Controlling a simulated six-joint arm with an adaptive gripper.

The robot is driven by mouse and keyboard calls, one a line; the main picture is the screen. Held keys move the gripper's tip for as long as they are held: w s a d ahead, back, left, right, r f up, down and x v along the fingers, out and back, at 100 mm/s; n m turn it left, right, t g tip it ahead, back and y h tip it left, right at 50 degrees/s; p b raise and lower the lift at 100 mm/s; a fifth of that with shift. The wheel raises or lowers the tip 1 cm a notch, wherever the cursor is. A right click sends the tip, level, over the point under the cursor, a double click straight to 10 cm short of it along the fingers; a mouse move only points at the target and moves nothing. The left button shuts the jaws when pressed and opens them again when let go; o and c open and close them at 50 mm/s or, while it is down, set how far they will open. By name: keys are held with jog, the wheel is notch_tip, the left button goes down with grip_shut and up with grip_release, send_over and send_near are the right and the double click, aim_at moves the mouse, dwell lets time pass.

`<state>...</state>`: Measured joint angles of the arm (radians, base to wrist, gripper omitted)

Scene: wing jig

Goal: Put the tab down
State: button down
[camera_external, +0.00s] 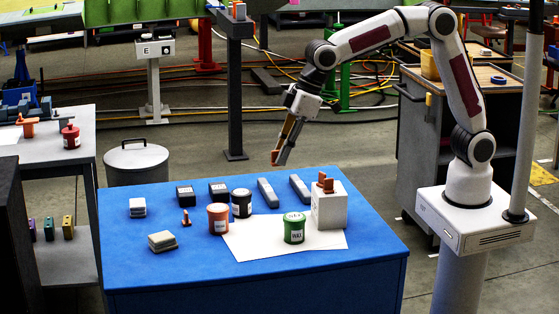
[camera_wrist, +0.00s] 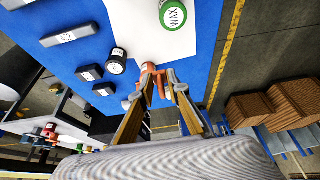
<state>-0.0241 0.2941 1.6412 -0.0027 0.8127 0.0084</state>
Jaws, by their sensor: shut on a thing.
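My gripper (camera_external: 278,157) is up in the air, over the far side of the blue table in the outside view. It is shut on an orange tab (camera_external: 275,158), of which only a small part shows at the fingertips. In the wrist view the fingertips (camera_wrist: 161,77) pinch orange material, and the tab's outline is partly hidden. A small orange piece (camera_external: 186,217) stands on the blue table (camera_external: 200,272) at left. Other orange pieces (camera_external: 325,183) sit on a white block (camera_external: 329,208) at right.
A white sheet (camera_external: 270,240) carries a green WAX tin (camera_external: 294,228). An orange tin (camera_external: 218,218) and a black tin (camera_external: 241,203) stand close together. Dark boxes (camera_external: 186,196), grey bars (camera_external: 267,192) and pale stacks (camera_external: 162,241) lie around. The front right of the table is clear.

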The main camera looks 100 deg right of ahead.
jog(key=s+r+m, duration=0.1)
jog(key=s+r, duration=0.2)
jog(key=s, duration=0.7)
jog(key=m+h, duration=0.1)
jog(key=m, duration=0.2)
send_over(338, 187)
jog(key=s, duration=0.1)
notch_tip(338, 187, down, 2)
jog(key=shift+s+a+f+m+h, duration=0.1)
jog(key=shift+a+f+m+h, duration=0.2)
jog(key=shift+a+h, duration=0.1)
jog(key=shift+f, duration=3.05)
jog(key=shift+f, duration=0.1)
jog(key=shift+f, duration=1.8)
jog(key=shift+f, duration=0.15)
